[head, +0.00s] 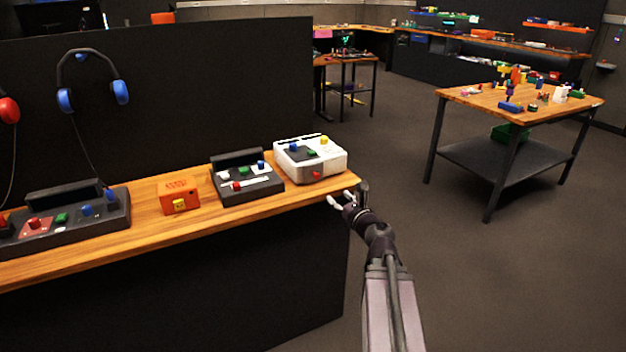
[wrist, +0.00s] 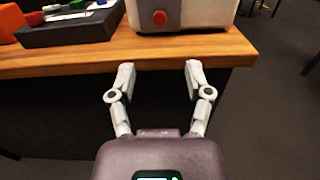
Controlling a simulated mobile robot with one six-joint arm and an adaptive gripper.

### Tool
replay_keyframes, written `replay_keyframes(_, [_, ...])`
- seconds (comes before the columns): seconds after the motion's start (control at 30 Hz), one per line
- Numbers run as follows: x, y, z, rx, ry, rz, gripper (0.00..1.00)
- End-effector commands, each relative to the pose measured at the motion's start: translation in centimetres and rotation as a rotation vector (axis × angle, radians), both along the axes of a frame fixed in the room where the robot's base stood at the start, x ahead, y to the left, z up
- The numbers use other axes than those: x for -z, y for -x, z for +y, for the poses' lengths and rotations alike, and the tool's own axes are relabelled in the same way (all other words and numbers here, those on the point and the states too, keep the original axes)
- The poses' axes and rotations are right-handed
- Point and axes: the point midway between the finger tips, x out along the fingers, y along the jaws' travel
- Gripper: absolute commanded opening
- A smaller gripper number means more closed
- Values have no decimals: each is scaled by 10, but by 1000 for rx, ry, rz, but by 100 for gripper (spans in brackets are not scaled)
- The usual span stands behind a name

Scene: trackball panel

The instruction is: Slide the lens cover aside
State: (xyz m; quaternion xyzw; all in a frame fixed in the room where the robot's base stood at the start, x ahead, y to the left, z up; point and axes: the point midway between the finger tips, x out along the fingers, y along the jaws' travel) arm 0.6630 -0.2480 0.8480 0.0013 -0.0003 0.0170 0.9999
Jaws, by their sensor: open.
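A white box (head: 312,162) with blue, green and yellow parts on top and a red round part on its front stands at the right end of the wooden counter. Its front with the red part (wrist: 159,18) also shows at the top of the wrist view. I cannot make out a lens cover on it or on the other panels at this size. My gripper (head: 341,199) is open and empty, just off the counter's front edge near its right corner. In the wrist view its two fingers (wrist: 160,68) are spread below the counter edge, apart from the box.
Left of the white box on the counter (head: 140,236) are a dark panel with coloured parts (head: 247,184), an orange box (head: 179,196) and a longer dark panel (head: 66,219). A dark partition (head: 180,110) stands behind. Floor right of the counter is clear up to a cluttered table (head: 468,99).

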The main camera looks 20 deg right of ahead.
Motion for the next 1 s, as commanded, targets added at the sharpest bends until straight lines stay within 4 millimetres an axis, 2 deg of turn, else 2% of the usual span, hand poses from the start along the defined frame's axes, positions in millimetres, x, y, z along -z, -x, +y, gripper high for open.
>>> replay_keyframes(0.17, [0, -4, 0, -1, 2, 0, 65])
replay_keyframes(0.37, [0, -18, 0, -1, 2, 1, 65])
replay_keyframes(1.0, [0, -111, 2, -1, 3, 1, 65])
